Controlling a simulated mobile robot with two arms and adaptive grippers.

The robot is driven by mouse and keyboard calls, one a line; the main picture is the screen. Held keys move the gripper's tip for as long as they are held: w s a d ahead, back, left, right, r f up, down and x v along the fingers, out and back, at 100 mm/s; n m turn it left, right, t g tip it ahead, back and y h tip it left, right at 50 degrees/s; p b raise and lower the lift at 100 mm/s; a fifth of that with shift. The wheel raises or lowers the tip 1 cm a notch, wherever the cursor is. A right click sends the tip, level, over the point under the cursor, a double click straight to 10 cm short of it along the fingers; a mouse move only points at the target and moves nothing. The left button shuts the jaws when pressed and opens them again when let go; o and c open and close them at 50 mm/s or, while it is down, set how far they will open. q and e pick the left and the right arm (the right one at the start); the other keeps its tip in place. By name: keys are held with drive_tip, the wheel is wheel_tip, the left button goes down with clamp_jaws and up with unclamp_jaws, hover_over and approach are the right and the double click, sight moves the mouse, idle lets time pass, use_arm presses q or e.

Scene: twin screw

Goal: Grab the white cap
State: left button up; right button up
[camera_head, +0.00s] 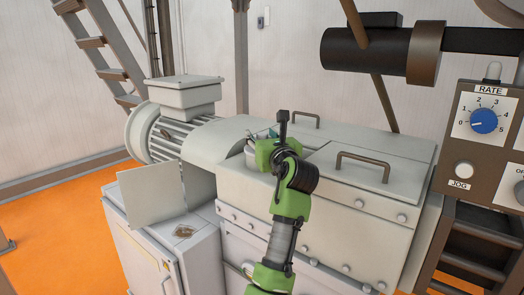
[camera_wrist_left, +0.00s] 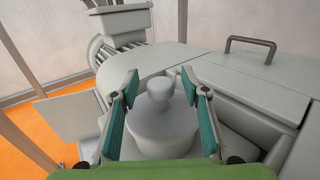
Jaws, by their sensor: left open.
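The white cap (camera_wrist_left: 162,131) shows in the left wrist view as a round body with a small round knob on top. It stands upright in an opening of the machine (camera_wrist_left: 230,62). My left gripper (camera_wrist_left: 159,83) is open and empty, with one teal-padded finger on each side of the cap and knob. I cannot tell if either pad touches the cap. In the head view my green left arm reaches up from the bottom to the gripper (camera_head: 268,133) over the opening. There the cap is mostly hidden by the gripper and arm. My right gripper is not in view.
A lid with a brown handle (camera_head: 362,168) lies to the right of the opening. A raised grey panel (camera_head: 151,191) and a finned motor (camera_head: 165,135) are at the left. A control panel (camera_head: 485,125) with a blue knob is at the far right. A dark cylinder (camera_head: 370,48) hangs above.

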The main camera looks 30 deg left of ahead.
use_arm(q)
drive_tip(key=shift+d, duration=0.15)
drive_tip(key=shift+c, duration=1.1)
clamp_jaws()
drive_tip(key=shift+r, duration=0.15)
